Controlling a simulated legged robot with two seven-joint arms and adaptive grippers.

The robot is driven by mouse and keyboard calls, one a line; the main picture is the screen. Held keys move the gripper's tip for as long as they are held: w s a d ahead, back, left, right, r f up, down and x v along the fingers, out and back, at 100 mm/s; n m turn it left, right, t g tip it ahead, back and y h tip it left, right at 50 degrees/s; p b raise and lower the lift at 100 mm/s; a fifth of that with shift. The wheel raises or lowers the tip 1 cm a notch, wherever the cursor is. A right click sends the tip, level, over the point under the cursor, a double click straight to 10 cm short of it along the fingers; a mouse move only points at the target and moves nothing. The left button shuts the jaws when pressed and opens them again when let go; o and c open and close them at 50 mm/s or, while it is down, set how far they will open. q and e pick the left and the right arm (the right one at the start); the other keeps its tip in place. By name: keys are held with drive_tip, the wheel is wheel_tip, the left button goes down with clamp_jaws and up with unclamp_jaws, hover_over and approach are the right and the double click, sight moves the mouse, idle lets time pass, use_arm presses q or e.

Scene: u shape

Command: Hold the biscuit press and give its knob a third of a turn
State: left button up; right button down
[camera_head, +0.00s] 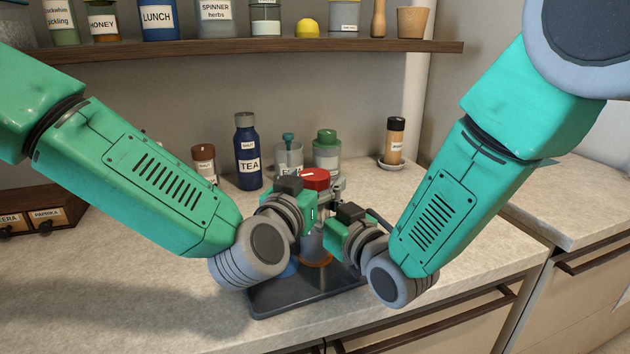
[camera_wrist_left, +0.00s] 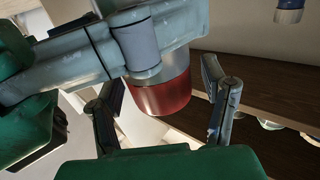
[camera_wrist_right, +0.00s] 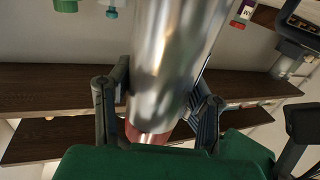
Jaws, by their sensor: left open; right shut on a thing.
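The biscuit press stands upright on a dark tray (camera_head: 262,306). My right gripper (camera_wrist_right: 158,112) is shut on the metal body of the press (camera_wrist_right: 175,62). In the head view, the grippers and wrists hide much of the body.
A blue round thing (camera_head: 290,269) lies on the tray, partly behind my left wrist. Behind stand a blue TEA bottle (camera_head: 247,155), green-lidded jar (camera_head: 326,152), and brown shaker (camera_head: 395,140) on a small dish. A loaded shelf (camera_head: 300,46) runs above. The counter's left front is clear.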

use_arm(q)
drive_tip(key=shift+w, duration=0.1)
drive_tip(key=c, duration=1.2)
drive_tip(key=shift+c, duration=0.2)
drive_tip(key=shift+h, duration=0.3)
drive_tip(key=m+g+h, duration=0.2)
drive_tip(key=h, duration=0.1)
drive_tip(key=m+g+h, duration=0.2)
drive_tip(key=m+h, duration=0.1)
drive_tip(key=shift+w+r+g, duration=0.1)
drive_tip(key=shift+g, duration=0.3)
drive_tip(key=m+g+h, duration=0.1)
drive_tip(key=m+g, duration=0.1)
drive_tip(key=m+g+h, duration=0.2)
drive_tip(key=shift+w+a+g, duration=0.1)
drive_tip(key=shift+w+g, duration=0.05)
drive_tip(key=shift+g, duration=0.15)
drive_tip(key=m+g, duration=0.3)
drive_tip(key=g, duration=0.1)
drive_tip(key=m+g+h, duration=0.1)
drive_tip(key=m+g, duration=0.2)
drive_tip(key=g, duration=0.2)
drive_tip(key=shift+w+f+m+g+y, duration=0.1)
drive_tip(key=shift+m+g+y, duration=0.1)
drive_tip(key=shift+m+g, duration=0.8)
drive_tip(key=shift+w+f+m+g+y, duration=0.15)
drive_tip(key=shift+m+g, duration=0.35)
drive_tip(key=shift+g, duration=1)
drive_tip(key=shift+s+g, duration=0.15)
drive_tip(key=shift+g, duration=0.15)
